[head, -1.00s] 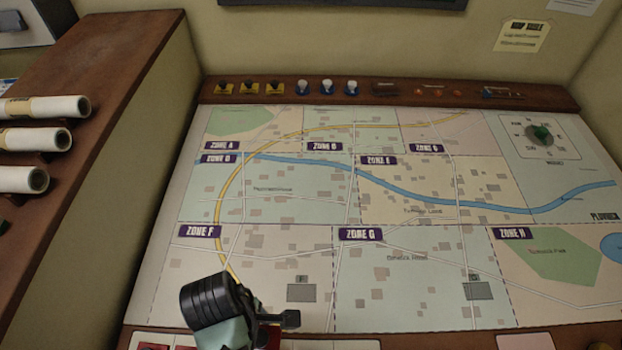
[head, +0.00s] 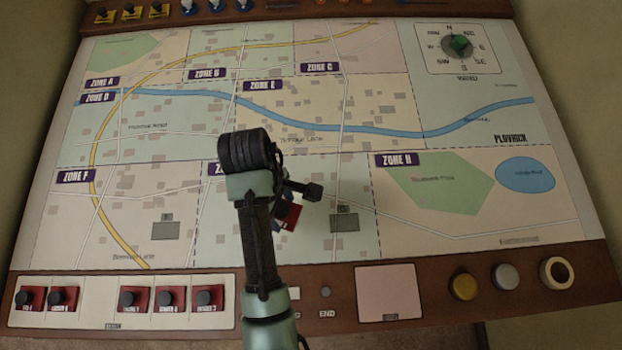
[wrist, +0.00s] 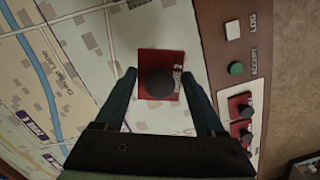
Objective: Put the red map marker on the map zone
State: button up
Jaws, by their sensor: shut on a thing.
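The red map marker (wrist: 150,92), a red square plate with a black knob, sits between the fingertips of my gripper (wrist: 159,77) in the wrist view. My gripper is shut on it. In the head view a corner of the red marker (head: 291,216) shows beside my gripper (head: 284,208), over Zone G of the map (head: 300,235). My arm hides most of the gripper and the Zone G label. I cannot tell whether the marker touches the map.
A white tray (head: 95,292) with several red markers lies at the lower left on the wooden console edge. Zone H (head: 440,185) is clear.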

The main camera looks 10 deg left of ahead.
aim_at(283, 217)
notch_tip(283, 217, down, 6)
jog(key=shift+a+r, duration=0.1)
jog(key=shift+f, duration=2)
jog(key=shift+f, duration=0.1)
